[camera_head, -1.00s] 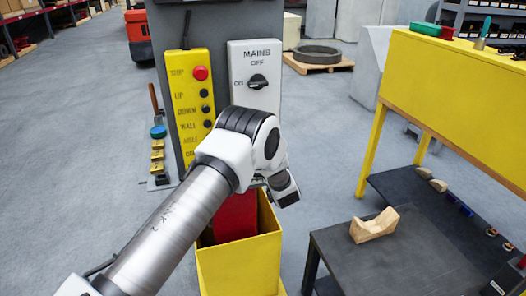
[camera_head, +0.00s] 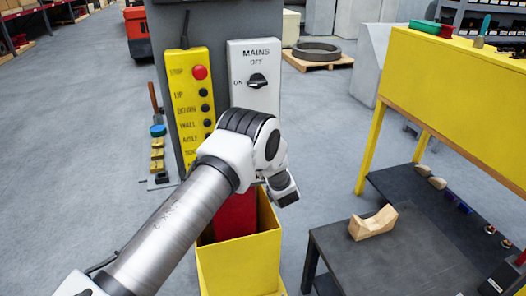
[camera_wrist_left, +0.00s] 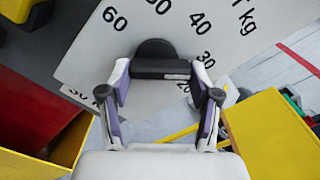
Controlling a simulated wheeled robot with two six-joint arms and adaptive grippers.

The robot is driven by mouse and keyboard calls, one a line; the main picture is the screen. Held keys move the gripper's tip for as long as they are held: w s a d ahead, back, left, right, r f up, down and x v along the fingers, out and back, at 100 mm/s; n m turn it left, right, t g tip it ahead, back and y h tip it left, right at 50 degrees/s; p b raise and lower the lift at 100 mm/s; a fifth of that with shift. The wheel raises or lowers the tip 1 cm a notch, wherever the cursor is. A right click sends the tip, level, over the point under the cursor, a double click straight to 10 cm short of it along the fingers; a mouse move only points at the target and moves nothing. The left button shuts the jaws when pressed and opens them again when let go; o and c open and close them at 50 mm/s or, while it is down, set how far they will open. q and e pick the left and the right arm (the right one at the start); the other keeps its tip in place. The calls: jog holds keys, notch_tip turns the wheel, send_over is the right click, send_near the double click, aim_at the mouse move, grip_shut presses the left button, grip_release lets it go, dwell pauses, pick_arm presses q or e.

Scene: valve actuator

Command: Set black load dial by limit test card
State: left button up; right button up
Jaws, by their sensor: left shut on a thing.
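The black load dial (camera_wrist_left: 155,50) sits on a white panel (camera_wrist_left: 245,40) with printed kg numbers in the left wrist view. A flat black bar crosses the dial. My left gripper (camera_wrist_left: 160,78) is shut on the dial, one finger at each end of the bar. Numbers such as 60, 40 and 30 show around it; some are partly covered. In the head view my left arm reaches in from the left; the dial and fingers are hidden there. I cannot make out the limit test card. My right gripper is not in view.
A yellow button box (camera_head: 190,105) and a white MAINS switch plate (camera_head: 253,70) are on the grey column. A yellow bin (camera_head: 238,265) with a red item stands below my arm. A dark table (camera_head: 395,265) with a wooden cradle (camera_head: 373,223) is at right.

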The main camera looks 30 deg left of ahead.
pick_arm(q)
jog(key=shift+w+a+r, duration=0.1)
jog(key=shift+r, duration=0.2)
jog(key=o, duration=1.1)
jog(key=shift+o, duration=0.2)
jog(key=shift+a+f, duration=0.1)
jog(key=shift+f, duration=0.05)
jog(key=v, duration=1.2)
